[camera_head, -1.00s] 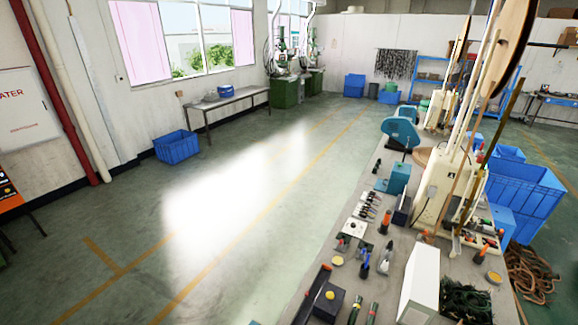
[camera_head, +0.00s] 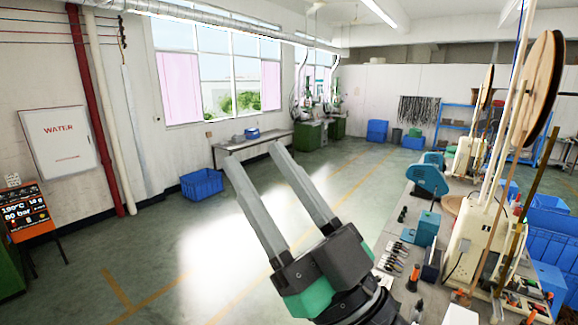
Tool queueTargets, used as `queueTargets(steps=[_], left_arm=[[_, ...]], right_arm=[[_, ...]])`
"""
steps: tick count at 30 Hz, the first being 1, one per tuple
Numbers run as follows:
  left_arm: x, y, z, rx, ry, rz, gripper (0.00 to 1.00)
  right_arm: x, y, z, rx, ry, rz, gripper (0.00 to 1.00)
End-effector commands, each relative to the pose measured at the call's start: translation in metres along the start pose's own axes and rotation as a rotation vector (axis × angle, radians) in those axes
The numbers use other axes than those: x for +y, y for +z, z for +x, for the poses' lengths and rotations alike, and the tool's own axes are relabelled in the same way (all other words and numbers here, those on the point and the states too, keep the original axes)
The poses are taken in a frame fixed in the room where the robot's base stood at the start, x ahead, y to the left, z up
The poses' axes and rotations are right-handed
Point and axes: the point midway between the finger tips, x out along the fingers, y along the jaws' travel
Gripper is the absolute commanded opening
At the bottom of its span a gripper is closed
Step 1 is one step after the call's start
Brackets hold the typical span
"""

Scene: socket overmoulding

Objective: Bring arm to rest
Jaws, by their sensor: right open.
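My right gripper (camera_head: 252,153) rises from the bottom centre of the head view. Its two long grey fingers are parallel and spread apart, with nothing between them. It is held in front of the open floor, left of the workbench (camera_head: 459,300), and covers part of the bench's near left side. My left gripper is not in view.
The workbench on the right carries hand tools, a teal machine (camera_head: 427,181) and a cream machine with tall reels (camera_head: 476,240). Blue crates (camera_head: 553,245) stand beyond it. A blue crate (camera_head: 202,184) and a metal table (camera_head: 250,143) stand along the left wall. The floor between is clear.

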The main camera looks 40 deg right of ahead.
Motion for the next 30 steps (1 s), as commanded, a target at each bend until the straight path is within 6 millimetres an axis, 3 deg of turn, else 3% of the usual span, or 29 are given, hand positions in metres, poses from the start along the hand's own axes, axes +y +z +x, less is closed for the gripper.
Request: queueTargets(steps=[1, 5, 30], left_arm=[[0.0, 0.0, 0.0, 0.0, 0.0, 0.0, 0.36], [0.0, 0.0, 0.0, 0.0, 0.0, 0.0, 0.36], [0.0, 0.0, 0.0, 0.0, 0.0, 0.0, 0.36]], right_arm=[[-0.001, -0.025, -0.004, 0.06, -0.002, 0.049, 0.54], [-0.002, -0.049, -0.011, 0.121, -0.007, 0.115, 0.54], [-0.002, -0.048, -0.01, 0.118, -0.006, 0.114, 0.54]])
